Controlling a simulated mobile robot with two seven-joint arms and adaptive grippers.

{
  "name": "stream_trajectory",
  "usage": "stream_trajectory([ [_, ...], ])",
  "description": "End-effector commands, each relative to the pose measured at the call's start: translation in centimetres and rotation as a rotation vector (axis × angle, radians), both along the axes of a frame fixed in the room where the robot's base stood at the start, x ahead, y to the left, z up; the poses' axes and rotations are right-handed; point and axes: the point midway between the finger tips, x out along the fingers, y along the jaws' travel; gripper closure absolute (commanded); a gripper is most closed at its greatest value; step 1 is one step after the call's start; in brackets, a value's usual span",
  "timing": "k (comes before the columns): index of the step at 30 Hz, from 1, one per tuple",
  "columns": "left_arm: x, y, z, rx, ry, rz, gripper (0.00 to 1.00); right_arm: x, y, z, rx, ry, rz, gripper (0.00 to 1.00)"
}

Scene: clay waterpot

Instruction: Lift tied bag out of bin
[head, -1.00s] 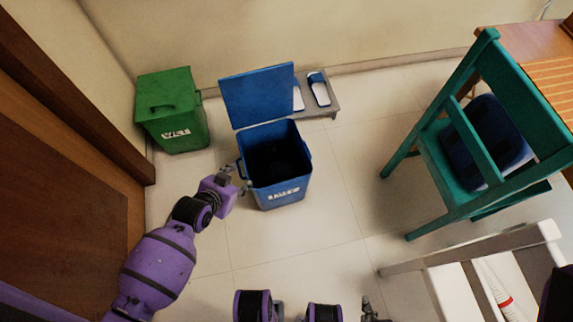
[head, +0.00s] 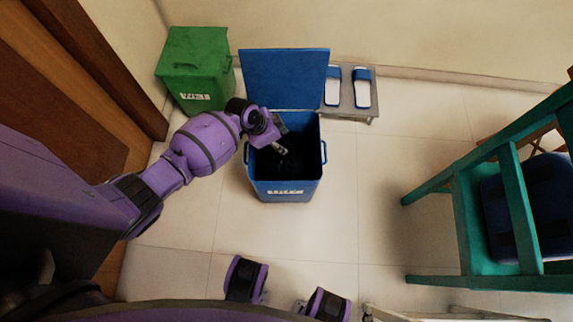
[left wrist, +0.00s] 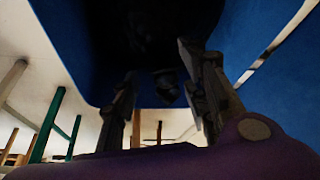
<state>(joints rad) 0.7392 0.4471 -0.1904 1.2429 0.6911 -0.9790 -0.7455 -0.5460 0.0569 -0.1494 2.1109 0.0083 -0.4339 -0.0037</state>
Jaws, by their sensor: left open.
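The blue bin (head: 285,189) stands on the floor with its lid (head: 285,78) raised against the back. A black bag (head: 288,170) lies dark inside it, its outline hard to tell. My left gripper (head: 284,150) reaches down over the bin's mouth from the left. In the left wrist view the gripper (left wrist: 165,98) has its two fingers apart, with a small dark knot of the bag (left wrist: 166,84) showing beyond and between them. I cannot tell whether the fingers touch it. My right gripper is not in view.
A green bin (head: 197,75) stands to the left by a wooden door (head: 75,130). A low grey rack with white and blue slippers (head: 347,88) is behind on the right. A teal chair (head: 480,215) stands at the right. The floor before the bin is clear.

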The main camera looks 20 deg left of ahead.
Motion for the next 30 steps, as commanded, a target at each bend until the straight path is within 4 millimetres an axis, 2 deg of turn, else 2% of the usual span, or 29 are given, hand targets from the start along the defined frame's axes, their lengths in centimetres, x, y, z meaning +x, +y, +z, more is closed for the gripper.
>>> stream_trajectory([
  [4,0.9,-0.9,-2.2,-0.002,0.001,0.001,0.59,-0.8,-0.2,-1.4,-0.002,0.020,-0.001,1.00],
  [9,1.5,-1.5,-4.1,-0.001,0.001,0.001,0.59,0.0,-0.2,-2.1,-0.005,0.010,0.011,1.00],
  [13,1.7,-1.6,-4.3,0.000,-0.001,0.000,0.59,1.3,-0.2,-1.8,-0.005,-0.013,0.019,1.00],
  [18,1.7,-1.6,-4.2,0.000,-0.002,0.001,0.59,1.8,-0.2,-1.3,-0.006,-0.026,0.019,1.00],
  [27,1.7,-1.6,-4.2,0.000,-0.001,0.001,0.98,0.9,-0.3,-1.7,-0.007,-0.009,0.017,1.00],
  [30,1.7,-1.6,-4.2,0.000,-0.001,0.001,1.00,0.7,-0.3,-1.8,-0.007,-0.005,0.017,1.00],
])
